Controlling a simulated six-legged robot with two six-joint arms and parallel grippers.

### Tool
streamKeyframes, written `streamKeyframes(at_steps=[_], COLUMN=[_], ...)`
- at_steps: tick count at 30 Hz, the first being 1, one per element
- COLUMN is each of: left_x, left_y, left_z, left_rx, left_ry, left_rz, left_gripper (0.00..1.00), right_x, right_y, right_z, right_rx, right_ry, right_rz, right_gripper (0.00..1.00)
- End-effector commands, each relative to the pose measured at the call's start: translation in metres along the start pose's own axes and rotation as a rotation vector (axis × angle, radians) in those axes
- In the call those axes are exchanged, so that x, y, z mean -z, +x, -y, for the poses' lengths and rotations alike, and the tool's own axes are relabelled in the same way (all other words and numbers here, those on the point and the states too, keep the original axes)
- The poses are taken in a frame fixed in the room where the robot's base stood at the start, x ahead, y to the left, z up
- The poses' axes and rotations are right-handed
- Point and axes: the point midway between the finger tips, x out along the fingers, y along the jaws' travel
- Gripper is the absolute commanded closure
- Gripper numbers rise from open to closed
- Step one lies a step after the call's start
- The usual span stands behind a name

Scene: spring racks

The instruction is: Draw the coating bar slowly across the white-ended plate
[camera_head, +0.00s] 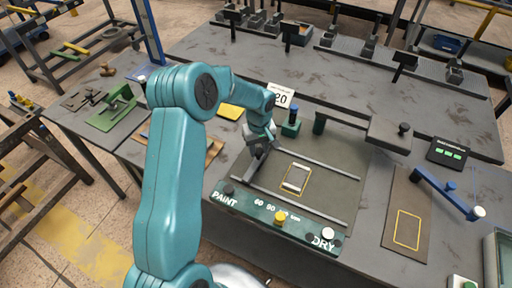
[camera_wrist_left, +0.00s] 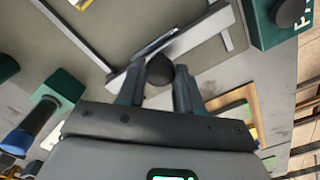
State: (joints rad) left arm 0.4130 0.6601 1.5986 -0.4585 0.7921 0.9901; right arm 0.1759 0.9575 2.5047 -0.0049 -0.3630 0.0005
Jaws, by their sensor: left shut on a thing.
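The white-ended plate (camera_head: 297,178) lies inside a yellow outline on the grey bed of the paint station (camera_head: 330,185); its ends are pale and its middle darker. My left gripper (camera_head: 261,143) is at the left end of the bed, to the left of the plate and apart from it. In the left wrist view my left gripper (camera_wrist_left: 158,88) is shut on the dark round knob of the coating bar (camera_wrist_left: 188,40). The grey bar also shows below the gripper in the head view (camera_head: 252,168). My right gripper is not in view.
Two pale rails (camera_head: 320,172) run along the bed. A green front panel (camera_head: 275,213) reads PAINT and DRY. Small green holders (camera_head: 291,128) stand behind the bed. A dark mat (camera_head: 407,215) with an empty yellow outline and a blue lever (camera_head: 440,190) lie to the right.

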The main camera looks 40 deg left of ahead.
Motion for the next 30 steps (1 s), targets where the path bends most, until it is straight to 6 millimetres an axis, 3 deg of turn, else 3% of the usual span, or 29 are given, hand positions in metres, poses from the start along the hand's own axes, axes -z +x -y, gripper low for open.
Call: streamKeyframes(at_steps=[15,30], left_x=[-0.067,-0.139], left_y=[0.003,0.001], left_z=[-0.068,-0.139], left_rx=[-0.005,-0.005], left_ry=[0.005,0.004], left_rz=[0.000,0.001], left_gripper=[1.00,1.00], right_x=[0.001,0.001], right_y=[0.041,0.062], right_z=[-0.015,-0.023], right_rx=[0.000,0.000], right_ry=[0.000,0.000], right_rz=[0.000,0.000], right_gripper=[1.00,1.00])
